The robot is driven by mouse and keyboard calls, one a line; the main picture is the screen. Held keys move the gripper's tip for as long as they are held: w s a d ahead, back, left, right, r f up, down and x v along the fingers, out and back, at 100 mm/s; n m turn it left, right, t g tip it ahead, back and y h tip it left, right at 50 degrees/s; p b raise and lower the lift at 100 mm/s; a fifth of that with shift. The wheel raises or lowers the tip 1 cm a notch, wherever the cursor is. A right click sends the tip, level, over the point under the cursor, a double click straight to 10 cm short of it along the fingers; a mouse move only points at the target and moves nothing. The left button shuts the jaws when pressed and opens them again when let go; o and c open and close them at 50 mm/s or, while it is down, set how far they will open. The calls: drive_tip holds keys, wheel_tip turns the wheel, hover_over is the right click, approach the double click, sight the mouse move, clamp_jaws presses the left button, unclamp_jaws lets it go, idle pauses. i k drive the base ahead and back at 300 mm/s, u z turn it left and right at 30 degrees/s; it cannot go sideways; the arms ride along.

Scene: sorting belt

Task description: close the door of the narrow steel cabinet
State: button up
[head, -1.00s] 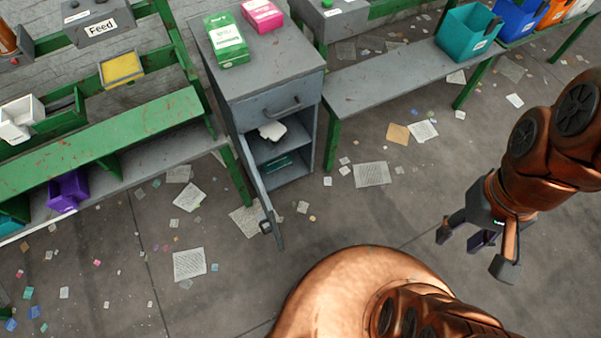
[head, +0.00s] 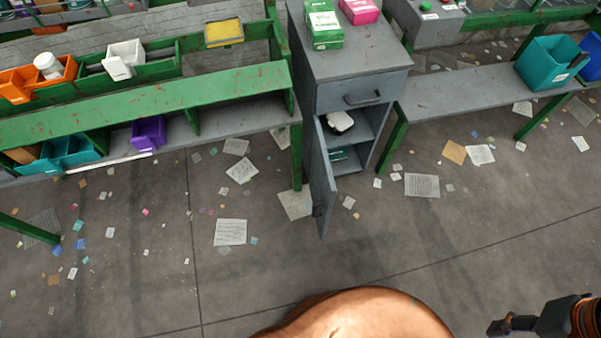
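The narrow steel cabinet (head: 352,66) stands between two benches, right of the middle in the head view. Its door (head: 322,185) is open, hinged at the left, and swung out toward me. A white item (head: 339,121) lies on the upper shelf and a teal item (head: 338,154) lies lower inside. The drawer (head: 362,94) above is shut. My gripper (head: 497,326) is at the bottom right edge, well apart from the door and only partly in view. Its fingers are too cut off to tell whether it is open.
A green bench (head: 150,108) stands left of the cabinet, close to the open door. A grey bench (head: 480,88) stands to its right. Green and pink boxes (head: 324,26) sit on the cabinet top. The floor in front is free except for scattered papers (head: 230,232).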

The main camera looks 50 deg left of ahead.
sight(322, 186)
drive_tip(key=k, duration=0.5)
drive_tip(key=u, duration=1.55)
drive_tip(key=i, duration=0.5)
drive_tip(key=u, duration=0.05)
drive_tip(key=k, duration=0.5)
drive_tip(key=u, duration=0.5)
drive_tip(key=i, duration=0.3)
drive_tip(key=u, duration=1.6)
